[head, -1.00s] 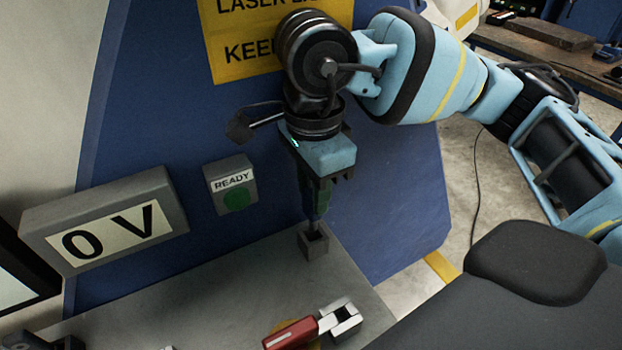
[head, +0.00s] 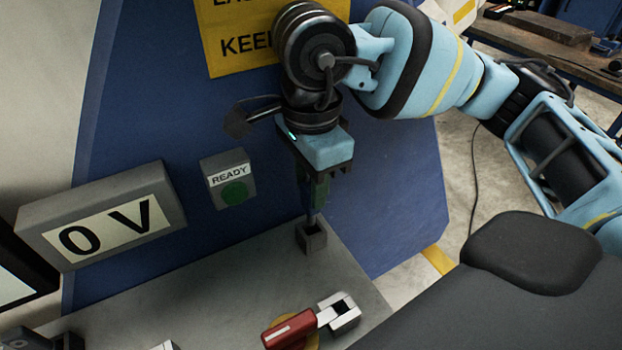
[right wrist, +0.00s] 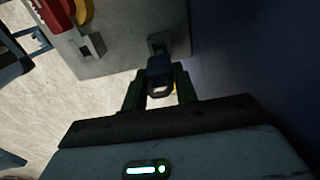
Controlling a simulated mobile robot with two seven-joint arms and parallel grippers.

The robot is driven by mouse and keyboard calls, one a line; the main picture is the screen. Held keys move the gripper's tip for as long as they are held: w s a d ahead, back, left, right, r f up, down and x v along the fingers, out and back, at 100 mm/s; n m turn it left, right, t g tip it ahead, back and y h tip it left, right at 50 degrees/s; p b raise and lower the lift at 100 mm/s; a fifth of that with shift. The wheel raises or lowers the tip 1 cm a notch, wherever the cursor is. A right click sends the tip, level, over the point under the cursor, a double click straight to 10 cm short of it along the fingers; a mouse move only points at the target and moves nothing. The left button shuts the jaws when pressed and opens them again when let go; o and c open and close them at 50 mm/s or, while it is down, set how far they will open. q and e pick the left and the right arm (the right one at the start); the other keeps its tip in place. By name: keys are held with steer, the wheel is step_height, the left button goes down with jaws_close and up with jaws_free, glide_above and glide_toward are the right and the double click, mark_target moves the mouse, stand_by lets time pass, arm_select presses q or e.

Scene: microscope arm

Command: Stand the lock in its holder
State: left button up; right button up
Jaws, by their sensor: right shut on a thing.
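The holder is a small grey square socket (head: 312,239) on the grey bench top. The lock's lower end is at or just above the holder's opening; I cannot tell whether it is inside. The holder also shows in the right wrist view (right wrist: 157,42). My left gripper is not in view.
A red-handled switch (head: 290,329) on a yellow disc, with a grey hasp (head: 340,313), is in front of the holder. A 0 V display (head: 105,230) and a READY box (head: 228,180) stand left. The blue cabinet wall (head: 385,200) is close behind my gripper.

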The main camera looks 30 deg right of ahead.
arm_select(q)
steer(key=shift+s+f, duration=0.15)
arm_select(e)
steer(key=shift+f, duration=0.1)
stand_by(0.7)
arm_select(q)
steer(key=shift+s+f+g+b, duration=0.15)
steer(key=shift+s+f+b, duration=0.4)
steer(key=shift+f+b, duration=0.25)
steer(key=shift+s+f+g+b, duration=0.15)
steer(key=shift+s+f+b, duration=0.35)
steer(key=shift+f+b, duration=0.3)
arm_select(e)
steer(key=shift+f, duration=2.4)
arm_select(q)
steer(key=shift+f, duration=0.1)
arm_select(e)
steer(key=o, duration=1.1)
steer(key=shift+o, duration=0.2)
steer(key=shift+r, duration=0.2)
step_height(320, 180, up, 7)
steer(key=shift+f+p, duration=0.1)
steer(key=shift+p, duration=0.2)
steer(key=shift+r, duration=0.35)
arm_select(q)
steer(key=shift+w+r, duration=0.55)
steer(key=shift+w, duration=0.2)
